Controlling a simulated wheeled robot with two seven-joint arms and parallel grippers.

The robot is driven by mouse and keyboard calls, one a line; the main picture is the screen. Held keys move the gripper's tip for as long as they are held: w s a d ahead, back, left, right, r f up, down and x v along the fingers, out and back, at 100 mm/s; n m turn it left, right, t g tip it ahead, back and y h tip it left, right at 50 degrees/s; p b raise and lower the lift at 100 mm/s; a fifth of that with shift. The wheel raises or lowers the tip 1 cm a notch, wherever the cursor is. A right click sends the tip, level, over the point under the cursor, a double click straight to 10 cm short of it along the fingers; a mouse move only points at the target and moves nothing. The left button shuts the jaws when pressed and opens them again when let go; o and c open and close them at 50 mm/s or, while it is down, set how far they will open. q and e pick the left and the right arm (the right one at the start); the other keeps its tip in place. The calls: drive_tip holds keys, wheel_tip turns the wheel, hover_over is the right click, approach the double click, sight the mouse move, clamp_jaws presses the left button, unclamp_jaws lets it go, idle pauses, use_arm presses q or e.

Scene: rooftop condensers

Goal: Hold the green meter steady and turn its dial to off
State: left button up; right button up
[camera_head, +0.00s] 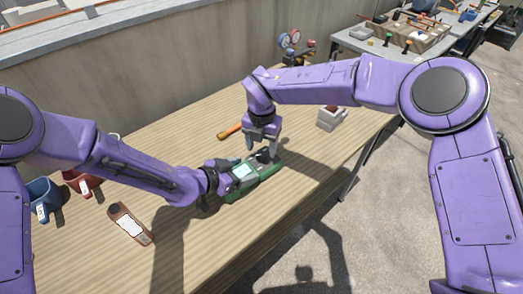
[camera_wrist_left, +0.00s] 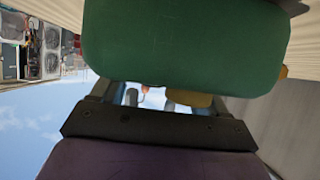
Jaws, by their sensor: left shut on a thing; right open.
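The green meter (camera_head: 268,172) lies on the wooden table, with a pale screen (camera_head: 243,171) and a dark dial (camera_head: 264,155) towards its far right end. My left gripper (camera_head: 229,174) is shut on the meter's near left end. In the left wrist view the green meter (camera_wrist_left: 185,45) fills the top middle, close to the dark gripper body; the fingertips are mostly hidden. My right gripper (camera_head: 262,146) is open, pointing down at the dial from above. Whether its fingers touch the dial I cannot tell.
An orange-handled tool (camera_head: 230,131) lies behind the meter. A grey box (camera_head: 331,118) stands to the right. A reddish-brown device (camera_head: 131,224), a blue item (camera_head: 42,195) and a red item (camera_head: 80,182) are at the left. The table's front right is clear.

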sight(262, 157)
drive_tip(key=shift+f, duration=1.3)
drive_tip(key=c, duration=1)
drive_tip(key=shift+c, duration=0.2)
drive_tip(key=n, duration=0.5)
drive_tip(key=shift+n, duration=0.4)
drive_tip(key=n, duration=0.6)
drive_tip(key=o, duration=1)
